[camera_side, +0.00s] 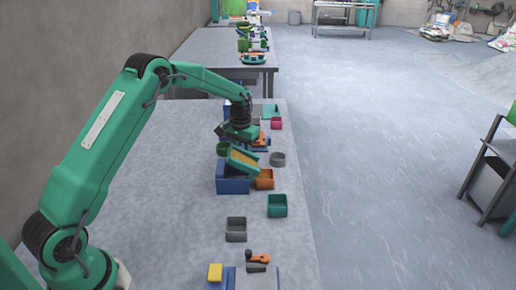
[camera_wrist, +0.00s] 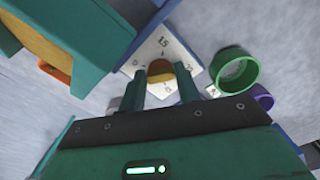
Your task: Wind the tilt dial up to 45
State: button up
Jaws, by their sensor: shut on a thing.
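The tilt dial (camera_wrist: 164,45) is a white plate with printed numbers, 15 the clearest, in the wrist view. Its reddish-orange knob (camera_wrist: 160,69) sits between the two fingers of my gripper (camera_wrist: 164,90), which is shut on it. The fingers hide part of the dial, and I cannot tell which number the knob points at. In the side view my gripper (camera_side: 242,136) is low behind the tilting tray. The teal tray (camera_side: 237,166) holds orange-yellow powder, leans over a blue base (camera_side: 232,185), and also shows at upper left in the wrist view (camera_wrist: 92,58).
An orange bin (camera_side: 264,180) stands beside the blue base, with a grey round cup (camera_side: 277,159) behind it. A green bin (camera_side: 277,207) and a dark grey bin (camera_side: 236,231) stand nearer. A green round cup (camera_wrist: 252,72) is right of the dial. The table's left side is clear.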

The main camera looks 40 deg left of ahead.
jog(key=shift+m, duration=0.7)
jog(key=shift+r, duration=0.1)
jog(key=o, duration=1)
jog(key=shift+r, duration=3.85)
